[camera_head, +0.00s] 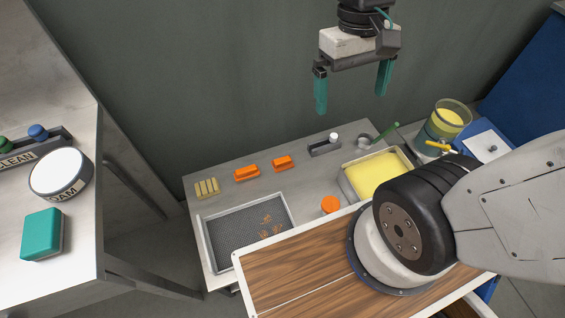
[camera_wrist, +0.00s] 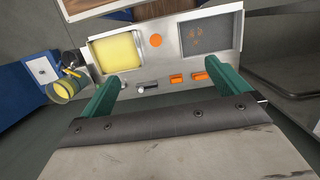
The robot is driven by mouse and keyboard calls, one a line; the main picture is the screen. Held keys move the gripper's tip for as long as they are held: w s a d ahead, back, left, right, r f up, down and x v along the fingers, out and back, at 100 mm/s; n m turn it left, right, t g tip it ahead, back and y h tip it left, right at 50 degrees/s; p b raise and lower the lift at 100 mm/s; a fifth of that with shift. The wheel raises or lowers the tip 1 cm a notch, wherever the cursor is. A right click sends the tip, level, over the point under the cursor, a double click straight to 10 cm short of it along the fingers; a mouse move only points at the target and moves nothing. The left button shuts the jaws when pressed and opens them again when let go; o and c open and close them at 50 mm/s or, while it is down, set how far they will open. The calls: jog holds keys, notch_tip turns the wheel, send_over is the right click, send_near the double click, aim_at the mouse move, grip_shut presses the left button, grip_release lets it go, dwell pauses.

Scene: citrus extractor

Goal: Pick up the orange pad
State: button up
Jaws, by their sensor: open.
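A round, flat orange pad (camera_head: 330,204) lies on the grey bench between the dark mesh tray and the yellow-filled tray. It also shows in the wrist view (camera_wrist: 155,40), beyond my fingertips. Two orange blocks (camera_head: 246,174) (camera_head: 283,162) sit on the bench toward its wall side; in the wrist view they show right of centre (camera_wrist: 176,79) (camera_wrist: 198,76). My gripper (camera_head: 350,98) hangs above and behind the bench, its two teal fingers wide apart and nothing between them. In the wrist view, the gripper (camera_wrist: 162,72) is also empty and apart from all the orange things.
The bench holds a mesh tray (camera_head: 205,234) with small orange bits, a yellow-filled tray (camera_head: 402,157), a dark holder (camera_head: 325,148) and yellowish strips (camera_head: 207,188). A yellow-filled jar (camera_head: 447,119) stands right. A left table carries a teal block (camera_head: 42,234) and a round container (camera_head: 58,172).

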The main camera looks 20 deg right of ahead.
jog(key=w+f+g, duration=0.2)
jog(key=w+f, duration=0.6)
jog(key=f, duration=0.1)
jog(key=t, duration=0.4)
send_over(283, 159)
jog(key=f, duration=4)
jog(key=shift+s+a+f, duration=0.15)
jog(key=shift+s+a, duration=0.05)
jog(key=shift+a, duration=0.2)
jog(key=shift+w+f, duration=0.2)
jog(key=shift+f, duration=0.05)
jog(key=f, duration=0.7)
jog(key=shift+d+f, duration=0.1)
jog(key=shift+d, duration=0.15)
jog(key=c, duration=1.1)
